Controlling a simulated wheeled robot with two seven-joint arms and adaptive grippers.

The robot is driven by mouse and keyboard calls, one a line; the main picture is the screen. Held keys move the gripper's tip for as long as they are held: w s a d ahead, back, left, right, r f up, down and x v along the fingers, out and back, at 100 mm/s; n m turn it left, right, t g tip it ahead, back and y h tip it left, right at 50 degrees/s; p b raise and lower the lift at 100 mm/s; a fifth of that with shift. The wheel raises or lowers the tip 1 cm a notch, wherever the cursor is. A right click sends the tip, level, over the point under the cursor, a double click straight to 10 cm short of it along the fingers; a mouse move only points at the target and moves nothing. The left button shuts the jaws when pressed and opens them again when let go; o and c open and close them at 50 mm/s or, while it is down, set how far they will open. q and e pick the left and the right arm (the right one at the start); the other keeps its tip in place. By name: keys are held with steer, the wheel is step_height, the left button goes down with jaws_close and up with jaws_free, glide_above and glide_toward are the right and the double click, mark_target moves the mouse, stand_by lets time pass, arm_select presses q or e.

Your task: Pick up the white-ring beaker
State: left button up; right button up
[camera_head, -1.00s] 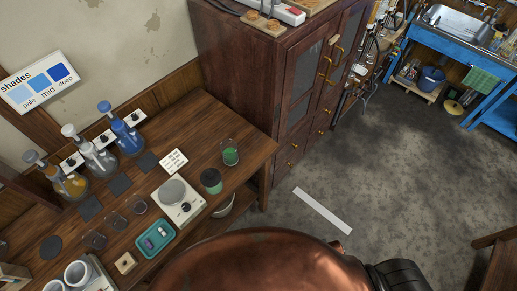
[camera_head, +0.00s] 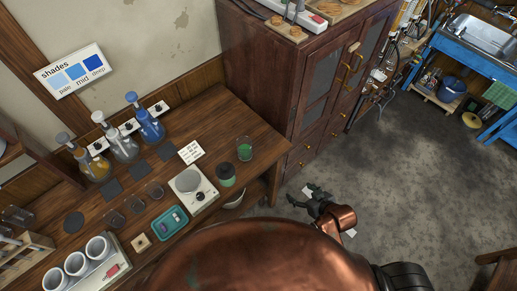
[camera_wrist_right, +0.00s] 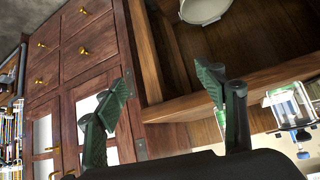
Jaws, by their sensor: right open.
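Two beakers with green liquid stand near the right end of the wooden table. The rear one (camera_head: 244,148) looks clear-rimmed; the front one (camera_head: 226,175) has a dark upper part. I cannot tell for sure which has a white ring. My right gripper (camera_head: 303,198) is beyond the table's right end, over the floor, apart from the beakers. Its two fingers (camera_wrist_right: 160,88) are spread with nothing between them. My left gripper is not seen.
The wooden table (camera_head: 215,119) also holds a white hotplate (camera_head: 201,201), a teal tray (camera_head: 170,224), flasks and small empty beakers. A tall wooden cabinet (camera_head: 262,75) stands behind its right end. A pale bowl (camera_wrist_right: 204,8) is on the lower shelf. The floor at right is mostly clear.

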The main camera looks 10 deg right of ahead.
steer(key=w+a+r+n+t+y, duration=0.25)
steer(key=w+a+r+y, duration=0.2)
steer(key=w+a, duration=0.45)
steer(key=t+y, duration=0.3)
steer(key=t, duration=0.1)
glide_toward(239, 139)
steer(key=shift+n+h, duration=0.25)
steer(key=p+x, duration=0.1)
steer(key=x, duration=0.6)
steer(key=shift+w+f, duration=0.1)
steer(key=shift+f, duration=0.1)
steer(key=c, duration=1.4)
steer(key=shift+r, duration=0.25)
